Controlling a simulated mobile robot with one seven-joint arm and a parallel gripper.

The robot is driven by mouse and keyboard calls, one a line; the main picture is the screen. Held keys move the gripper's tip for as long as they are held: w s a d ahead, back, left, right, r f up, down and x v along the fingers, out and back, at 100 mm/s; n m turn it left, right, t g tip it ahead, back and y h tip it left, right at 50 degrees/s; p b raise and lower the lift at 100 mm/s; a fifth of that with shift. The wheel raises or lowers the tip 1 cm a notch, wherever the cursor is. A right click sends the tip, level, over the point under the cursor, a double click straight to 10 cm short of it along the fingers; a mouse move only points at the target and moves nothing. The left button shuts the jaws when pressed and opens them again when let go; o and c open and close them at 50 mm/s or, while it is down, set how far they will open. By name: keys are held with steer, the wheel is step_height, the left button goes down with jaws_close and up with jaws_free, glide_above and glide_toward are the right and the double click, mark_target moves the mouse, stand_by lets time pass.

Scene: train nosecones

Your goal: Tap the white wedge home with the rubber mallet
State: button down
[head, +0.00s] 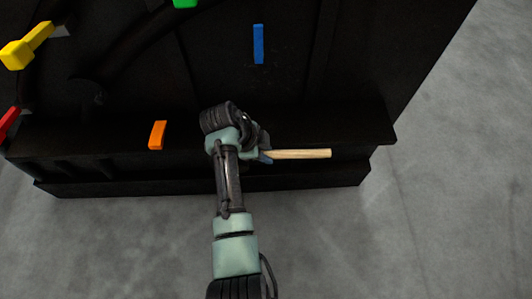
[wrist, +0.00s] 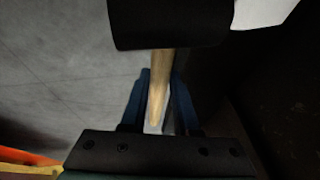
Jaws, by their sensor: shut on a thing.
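My gripper (head: 265,157) is shut on the pale wooden handle (head: 302,154) of the rubber mallet, above the front edge of a black structure. The handle sticks out to the right in the head view. The mallet's black head (wrist: 170,24) fills the top middle of the wrist view; my arm appears to hide it in the head view. The blue fingers of my gripper (wrist: 158,85) flank the handle in the wrist view. A whitish shape (wrist: 262,12) at the top right there may be the white wedge, but I cannot tell. I see no white wedge in the head view.
The black structure (head: 350,125) has a stepped front. On it are an orange block (head: 157,135), a blue block (head: 258,44), a yellow piece (head: 20,52), a green piece (head: 185,3) and a red piece (head: 8,124). Grey floor (head: 440,200) is clear to the right.

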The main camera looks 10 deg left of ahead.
steer(key=shift+s+d+r+p, duration=0.1)
steer(key=shift+s+r+p, duration=0.1)
steer(key=shift+s+p, duration=0.25)
steer(key=shift+s+d+f, duration=0.1)
steer(key=shift+s+f, duration=0.05)
steer(key=shift+s, duration=0.05)
steer(key=shift+p, duration=0.3)
steer(key=shift+w+a+f+b, duration=0.1)
steer(key=shift+w+a+b, duration=0.05)
steer(key=shift+w+b, duration=0.4)
steer(key=shift+w+a+f+b, duration=0.1)
steer(key=shift+w+a+b, duration=0.05)
steer(key=shift+w+b, duration=0.3)
steer(key=shift+w+a+r+b, duration=0.15)
steer(key=shift+w+r+b, duration=0.05)
steer(key=shift+w+b, duration=0.25)
